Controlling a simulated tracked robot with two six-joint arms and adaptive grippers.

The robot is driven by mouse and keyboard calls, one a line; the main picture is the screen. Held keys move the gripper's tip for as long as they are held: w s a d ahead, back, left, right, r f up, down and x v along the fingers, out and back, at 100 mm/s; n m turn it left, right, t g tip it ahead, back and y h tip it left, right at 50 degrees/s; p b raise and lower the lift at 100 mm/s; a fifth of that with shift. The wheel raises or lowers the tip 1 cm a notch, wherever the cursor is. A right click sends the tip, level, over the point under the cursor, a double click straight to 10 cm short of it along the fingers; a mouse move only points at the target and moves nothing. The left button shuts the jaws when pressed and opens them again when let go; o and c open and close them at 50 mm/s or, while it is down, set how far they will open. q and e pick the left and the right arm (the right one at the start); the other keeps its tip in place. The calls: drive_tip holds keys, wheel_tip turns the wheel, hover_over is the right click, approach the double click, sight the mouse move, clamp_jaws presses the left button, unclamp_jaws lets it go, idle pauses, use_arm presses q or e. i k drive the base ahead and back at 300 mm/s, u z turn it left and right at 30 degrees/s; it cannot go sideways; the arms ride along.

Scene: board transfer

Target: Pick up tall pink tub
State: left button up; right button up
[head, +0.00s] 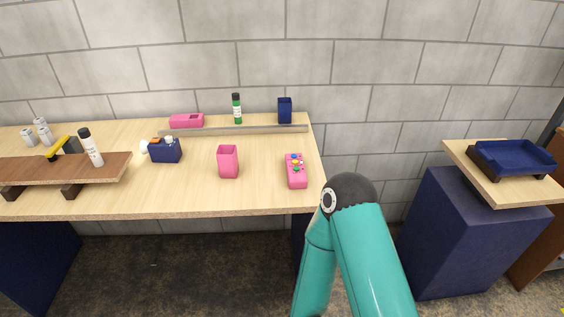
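The tall pink tub (228,163) stands upright on the wooden table (262,195), near the middle of its front part. It looks open at the top and nothing is seen sticking out of it. My teal arm, with a dark joint, rises at the lower right, in front of the table's right end and apart from the tub. Neither gripper shows in the head view.
Right of the tub lies a pink tray (297,182) with colourful pieces. Left is a blue box (166,152) holding items. Behind, a low grey rail (240,130) fronts a pink box (187,121), green bottle (237,108) and blue tub (285,110). A wooden shelf (110,170) stands left.

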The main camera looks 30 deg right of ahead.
sight(228, 162)
drive_tip(key=u, duration=0.1)
drive_tip(key=i, duration=0.4)
drive_tip(key=z, duration=0.45)
